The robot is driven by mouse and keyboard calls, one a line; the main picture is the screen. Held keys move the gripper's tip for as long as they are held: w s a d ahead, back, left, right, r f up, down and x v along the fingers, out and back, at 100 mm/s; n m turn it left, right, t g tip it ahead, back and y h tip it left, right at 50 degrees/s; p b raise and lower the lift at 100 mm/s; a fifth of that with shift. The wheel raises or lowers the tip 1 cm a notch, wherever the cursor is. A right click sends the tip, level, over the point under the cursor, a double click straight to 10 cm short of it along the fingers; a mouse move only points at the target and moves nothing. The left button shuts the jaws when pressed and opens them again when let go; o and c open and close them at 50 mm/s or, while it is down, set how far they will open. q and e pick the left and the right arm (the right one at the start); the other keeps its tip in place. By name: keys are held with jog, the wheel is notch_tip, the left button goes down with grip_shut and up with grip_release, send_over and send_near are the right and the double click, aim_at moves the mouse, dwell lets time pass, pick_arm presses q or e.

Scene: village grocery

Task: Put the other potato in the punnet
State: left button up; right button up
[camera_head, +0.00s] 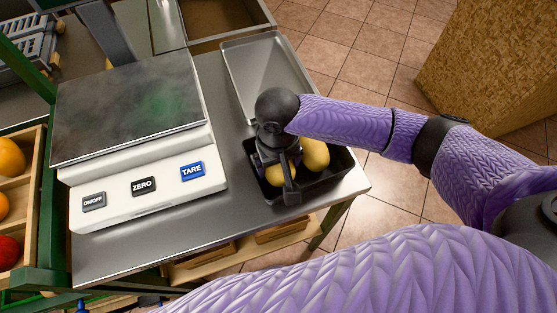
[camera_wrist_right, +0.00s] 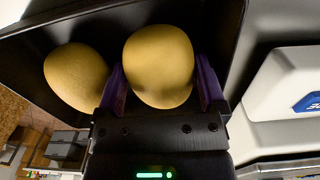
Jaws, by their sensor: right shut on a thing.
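The black punnet (camera_head: 334,181) stands near the front right corner of the metal counter; its dark wall also shows in the wrist view (camera_wrist_right: 215,22). Two yellow-brown potatoes are within its walls. My right gripper (camera_head: 283,176) reaches down into the punnet and is shut on one potato (camera_wrist_right: 158,66), the one nearer the scale. This potato shows partly in the head view (camera_head: 274,175), half hidden by the gripper. The other potato (camera_head: 315,153) lies beside it, to the left in the wrist view (camera_wrist_right: 75,76). Whether the held potato touches the punnet floor is hidden. My left gripper is not in view.
A large white scale (camera_head: 140,190) with a metal plate stands left of the punnet. An empty metal tray (camera_head: 262,70) lies behind the punnet. Bare counter (camera_head: 225,215) shows between scale and punnet. A wooden crate with fruit (camera_head: 30,190) is at the far left.

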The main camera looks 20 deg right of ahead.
jog(key=o, duration=1.1)
notch_tip(320, 180, up, 11)
jog(key=p, duration=0.5)
jog(key=shift+r, duration=0.65)
